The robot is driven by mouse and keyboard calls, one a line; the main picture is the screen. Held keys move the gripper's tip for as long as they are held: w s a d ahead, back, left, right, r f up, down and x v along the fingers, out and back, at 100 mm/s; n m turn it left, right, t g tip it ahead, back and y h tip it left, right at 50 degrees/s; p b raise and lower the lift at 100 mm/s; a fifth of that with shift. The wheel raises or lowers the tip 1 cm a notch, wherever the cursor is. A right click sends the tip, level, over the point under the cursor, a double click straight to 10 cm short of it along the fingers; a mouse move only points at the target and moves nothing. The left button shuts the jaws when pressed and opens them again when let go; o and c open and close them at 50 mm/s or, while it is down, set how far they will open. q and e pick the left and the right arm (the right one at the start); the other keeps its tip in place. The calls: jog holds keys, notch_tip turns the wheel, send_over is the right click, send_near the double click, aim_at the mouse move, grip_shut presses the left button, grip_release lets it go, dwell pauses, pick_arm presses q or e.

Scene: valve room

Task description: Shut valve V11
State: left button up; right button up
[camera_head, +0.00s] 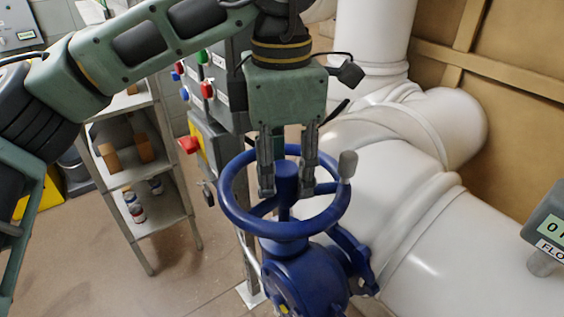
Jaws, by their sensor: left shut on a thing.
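A blue valve (302,278) stands at the lower middle of the head view, beside white pipes. Its blue handwheel (284,229) faces up, with a thick hub in the middle and a grey knob (348,164) on the right of the rim. No V11 label can be read on it. My left gripper (287,193) points down over the wheel. Its two fingers reach inside the rim, one on each side of the hub, and are shut on it. The gripper hides part of the far rim. My right gripper is out of view.
Large white pipes (490,254) fill the right side. A panel with coloured buttons and a red switch (189,144) stands behind the wheel on the left. A metal shelf (160,219) holds boxes and cans. A digital meter (552,224) is at the right edge. Open floor lies lower left.

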pick_arm(q)
jog(key=m, duration=0.2)
jog(key=f+m, duration=0.1)
jog(key=m, duration=0.1)
jog(key=shift+s+d+p, duration=0.2)
jog(key=shift+s+p, duration=0.15)
jog(key=m+p, duration=0.1)
jog(key=m, duration=0.3)
jog(key=shift+r, duration=0.1)
jog(key=m, duration=0.2)
jog(key=shift+m, duration=0.3)
jog(key=m+p, duration=0.1)
jog(key=m, duration=0.3)
jog(key=shift+d+m, duration=0.1)
jog(key=shift+m, duration=0.2)
jog(key=m, duration=0.3)
jog(key=shift+m, duration=0.4)
jog(key=m, duration=0.3)
jog(key=shift+p, duration=0.35)
jog(key=m, duration=0.3)
jog(key=shift+s+m, duration=0.1)
jog(key=shift+m, duration=1.8)
